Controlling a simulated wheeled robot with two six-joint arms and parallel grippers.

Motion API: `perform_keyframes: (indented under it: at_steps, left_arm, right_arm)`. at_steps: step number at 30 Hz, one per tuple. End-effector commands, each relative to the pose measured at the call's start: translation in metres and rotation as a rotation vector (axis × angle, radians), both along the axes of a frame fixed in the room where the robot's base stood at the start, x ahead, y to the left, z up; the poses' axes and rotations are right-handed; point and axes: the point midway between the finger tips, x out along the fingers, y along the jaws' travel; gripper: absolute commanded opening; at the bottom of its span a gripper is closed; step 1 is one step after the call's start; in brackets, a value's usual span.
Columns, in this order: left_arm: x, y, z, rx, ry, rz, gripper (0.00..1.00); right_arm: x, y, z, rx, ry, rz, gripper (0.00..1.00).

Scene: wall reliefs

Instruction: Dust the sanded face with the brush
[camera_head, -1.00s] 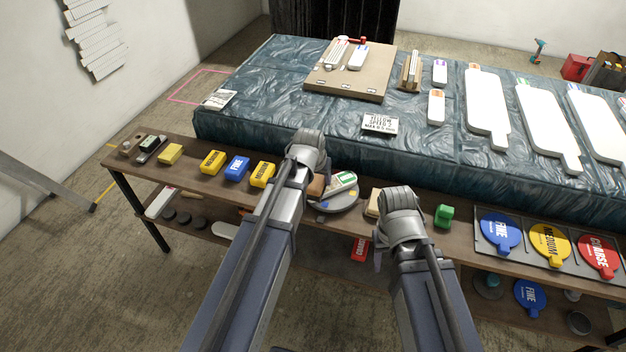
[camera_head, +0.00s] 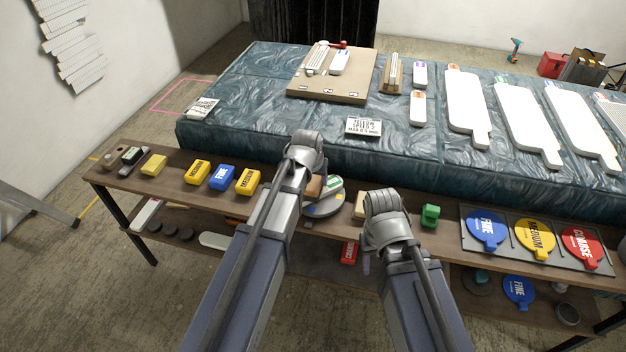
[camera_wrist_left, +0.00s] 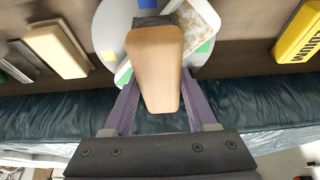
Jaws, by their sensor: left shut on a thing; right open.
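My left gripper (camera_wrist_left: 158,92) is shut on the brush, its purple fingers on either side of the tan wooden handle (camera_wrist_left: 155,60). Dark bristles (camera_wrist_left: 150,21) show at the handle's far end, over a round grey dish. In the head view the handle (camera_head: 314,187) is mostly hidden by my left wrist. My right gripper (camera_head: 367,260) is open above the shelf bench, its fingers mostly hidden behind the wrist. Long white panels (camera_head: 467,105) lie on the blue-covered table. Which face is sanded cannot be told.
The wooden bench (camera_head: 130,184) in front carries yellow and blue blocks (camera_head: 222,177), a round dish (camera_head: 324,208), a green block (camera_head: 430,215) and coloured discs (camera_head: 487,229). The covered table (camera_head: 240,110) behind holds a brown board (camera_head: 328,90) and a printed card (camera_head: 363,126).

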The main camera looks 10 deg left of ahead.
Motion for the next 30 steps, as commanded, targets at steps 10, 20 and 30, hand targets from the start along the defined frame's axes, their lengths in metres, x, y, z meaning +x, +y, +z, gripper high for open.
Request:
perform_keyframes:
  at_steps: [10, 20, 30]
  left_arm:
    - [0.019, -0.02, -0.002, -0.001, 0.0, -0.002, 0.13]
    - [0.019, -0.021, 0.0, -0.002, 0.0, -0.001, 0.13]
    - [0.006, -0.007, 0.0, 0.0, 0.0, 0.001, 0.13]
  right_arm:
    - [0.0, 0.0, -0.002, 0.0, 0.0, 0.0, 0.5]
    - [0.0, 0.0, 0.0, 0.0, 0.0, 0.0, 0.5]
    - [0.0, 0.0, 0.0, 0.0, 0.0, 0.0, 0.5]
